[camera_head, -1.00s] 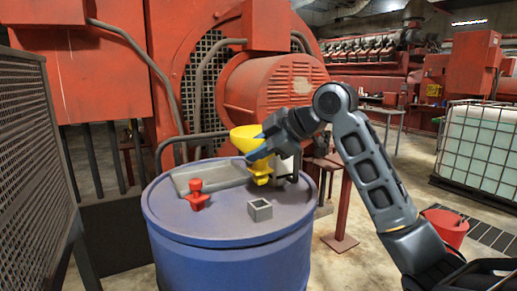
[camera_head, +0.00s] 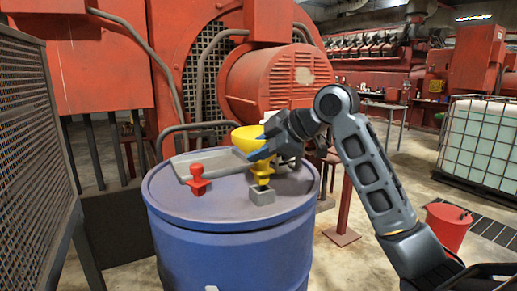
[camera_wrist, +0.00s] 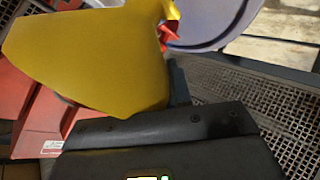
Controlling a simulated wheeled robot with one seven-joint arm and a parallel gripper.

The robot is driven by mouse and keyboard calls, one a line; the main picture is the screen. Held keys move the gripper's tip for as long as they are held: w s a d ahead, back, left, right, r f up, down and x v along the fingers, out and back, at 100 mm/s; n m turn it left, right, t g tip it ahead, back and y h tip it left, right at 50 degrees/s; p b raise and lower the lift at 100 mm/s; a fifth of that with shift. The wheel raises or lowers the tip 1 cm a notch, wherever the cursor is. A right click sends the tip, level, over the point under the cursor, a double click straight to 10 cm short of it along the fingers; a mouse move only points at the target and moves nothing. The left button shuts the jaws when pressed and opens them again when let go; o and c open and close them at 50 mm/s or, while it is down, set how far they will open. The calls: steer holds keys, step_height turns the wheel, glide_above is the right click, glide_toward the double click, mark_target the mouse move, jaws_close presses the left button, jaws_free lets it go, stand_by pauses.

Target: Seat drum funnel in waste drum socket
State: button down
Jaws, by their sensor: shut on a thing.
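The yellow drum funnel (camera_head: 248,138) is held upright over the blue waste drum (camera_head: 225,250). My gripper (camera_head: 262,149), with blue fingertips, is shut on the funnel. The grey square socket (camera_head: 262,196) stands on the drum lid. The funnel's lower end lines up with the socket top in the head view; I cannot tell whether it is inside or just above. In the wrist view the funnel (camera_wrist: 85,55) fills the upper left and hides the socket.
A red fitting (camera_head: 197,181) stands on the lid left of the socket, with a grey tray (camera_head: 215,160) behind. A mesh guard (camera_head: 30,150) is at the left, red machinery (camera_head: 275,85) behind. A red bucket (camera_head: 447,228) stands on the floor at right.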

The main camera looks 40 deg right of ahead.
steer(key=shift+f+b, duration=1.55)
steer(key=shift+f, duration=0.65)
steer(key=c, duration=1)
jaws_free()
steer(key=shift+o, duration=0.2)
steer(key=b+v, duration=0.1)
steer(key=v, duration=0.6)
steer(key=shift+s+r, duration=0.2)
steer(key=shift+s, duration=0.15)
steer(key=shift+s+d, duration=0.1)
steer(key=shift+d, duration=0.1)
